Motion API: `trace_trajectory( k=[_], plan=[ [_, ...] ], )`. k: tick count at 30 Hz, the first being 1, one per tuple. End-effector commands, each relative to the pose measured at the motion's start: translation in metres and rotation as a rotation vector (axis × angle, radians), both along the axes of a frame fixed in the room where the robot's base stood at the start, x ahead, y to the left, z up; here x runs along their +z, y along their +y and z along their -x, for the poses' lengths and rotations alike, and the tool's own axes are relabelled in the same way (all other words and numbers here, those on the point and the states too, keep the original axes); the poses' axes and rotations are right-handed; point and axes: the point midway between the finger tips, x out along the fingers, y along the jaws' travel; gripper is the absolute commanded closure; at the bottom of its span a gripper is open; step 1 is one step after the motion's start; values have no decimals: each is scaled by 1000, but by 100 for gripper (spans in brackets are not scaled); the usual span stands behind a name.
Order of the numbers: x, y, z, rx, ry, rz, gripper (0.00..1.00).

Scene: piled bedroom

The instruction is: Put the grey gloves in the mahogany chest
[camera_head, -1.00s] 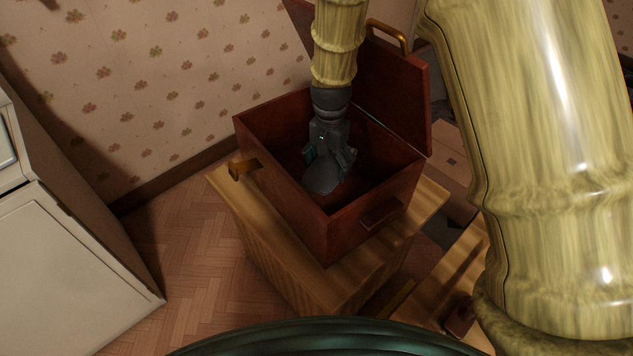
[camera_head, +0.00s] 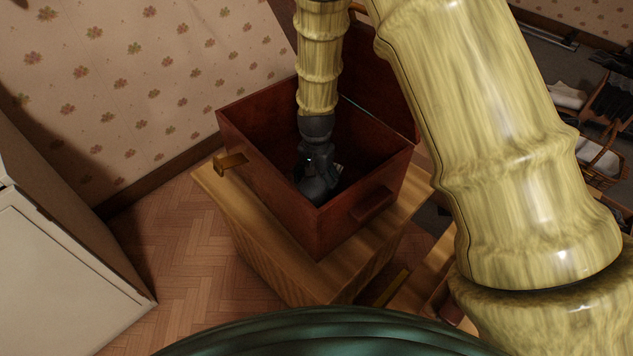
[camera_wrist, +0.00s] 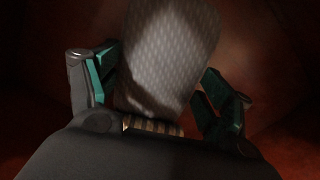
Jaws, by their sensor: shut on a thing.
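The mahogany chest (camera_head: 262,142) stands with its lid (camera_head: 378,85) raised on a wooden stand. My gripper (camera_head: 318,188) is down inside the chest, between its walls. The wrist view shows my gripper (camera_wrist: 160,118) with its fingers to either side of a light grey patterned fabric piece (camera_wrist: 168,50), which looks like the grey gloves, with a striped band (camera_wrist: 153,126) at its near end. The gripper is shut on it. Reddish-brown chest wall shows behind it. In the head view the gloves are mostly hidden by the gripper.
The wooden stand (camera_head: 235,203) carries the chest. A pale cabinet (camera_head: 65,270) is at the left and a flowered wall (camera_head: 130,80) behind. Dark and white items (camera_head: 605,100) lie at the far right. The parquet floor (camera_head: 190,240) between cabinet and stand is clear.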

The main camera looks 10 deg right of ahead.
Motion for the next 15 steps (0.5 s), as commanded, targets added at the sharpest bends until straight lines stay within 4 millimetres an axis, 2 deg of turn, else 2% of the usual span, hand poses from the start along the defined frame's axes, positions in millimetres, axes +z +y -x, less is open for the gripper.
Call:
trace_trajectory(
  k=[2, 13, 14, 15],
  plan=[
    [-7, 0, 0, -1, 0, 0, 44],
    [-9, -1, 0, -1, -1, 0, 44],
    [-10, -1, 0, -1, -1, 0, 18],
    [-9, -1, 0, -1, -1, 0, 11]
  ],
)
